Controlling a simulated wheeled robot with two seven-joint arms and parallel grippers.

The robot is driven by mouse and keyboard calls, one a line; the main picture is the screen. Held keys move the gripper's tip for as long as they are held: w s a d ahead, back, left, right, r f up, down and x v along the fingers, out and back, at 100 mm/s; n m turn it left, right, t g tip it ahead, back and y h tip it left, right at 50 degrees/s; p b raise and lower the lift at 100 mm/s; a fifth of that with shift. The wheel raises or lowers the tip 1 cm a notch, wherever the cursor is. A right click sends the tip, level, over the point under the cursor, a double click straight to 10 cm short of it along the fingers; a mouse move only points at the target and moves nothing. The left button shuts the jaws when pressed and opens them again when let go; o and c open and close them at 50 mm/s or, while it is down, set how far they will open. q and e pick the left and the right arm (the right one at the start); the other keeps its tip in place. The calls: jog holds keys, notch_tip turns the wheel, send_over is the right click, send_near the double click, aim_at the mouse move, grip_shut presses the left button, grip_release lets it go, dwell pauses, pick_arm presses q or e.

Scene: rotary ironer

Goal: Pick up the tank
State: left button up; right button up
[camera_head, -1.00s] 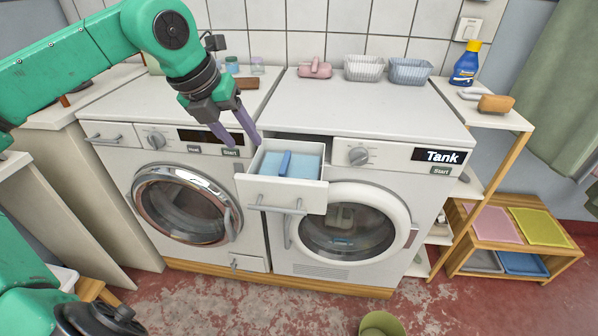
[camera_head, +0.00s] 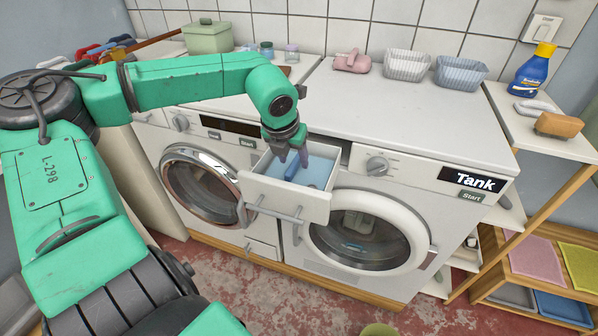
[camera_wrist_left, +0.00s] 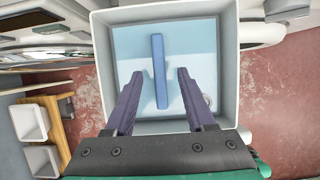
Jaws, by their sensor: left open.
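The tank (camera_head: 318,171) is a light blue block sitting inside a pulled-out white drawer (camera_head: 285,201) of the right-hand machine. A darker blue bar handle (camera_head: 292,167) stands up along the middle of its top. My left gripper (camera_head: 291,158) is open, pointing down over the drawer opening, and partly covers the tank. In the left wrist view the two purple fingers (camera_wrist_left: 158,76) are on either side of the bar handle (camera_wrist_left: 159,50), with gaps between them and it. The tank (camera_wrist_left: 196,45) fills most of the drawer there. My right gripper does not show.
The drawer walls closely surround the tank. The machine top (camera_head: 400,118) is mostly clear, with two baskets (camera_head: 407,64) and a pink item (camera_head: 352,61) at the back. A shelf with a blue bottle (camera_head: 533,70) and brush (camera_head: 559,125) stands at right.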

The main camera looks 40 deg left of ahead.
pick_arm(q)
jog(key=shift+w+a+f, duration=0.1)
jog(key=shift+w+f, duration=0.2)
jog(key=shift+f, duration=0.35)
jog(key=shift+f, duration=0.1)
grip_shut()
dwell(1.1)
jog(key=shift+w, duration=0.1)
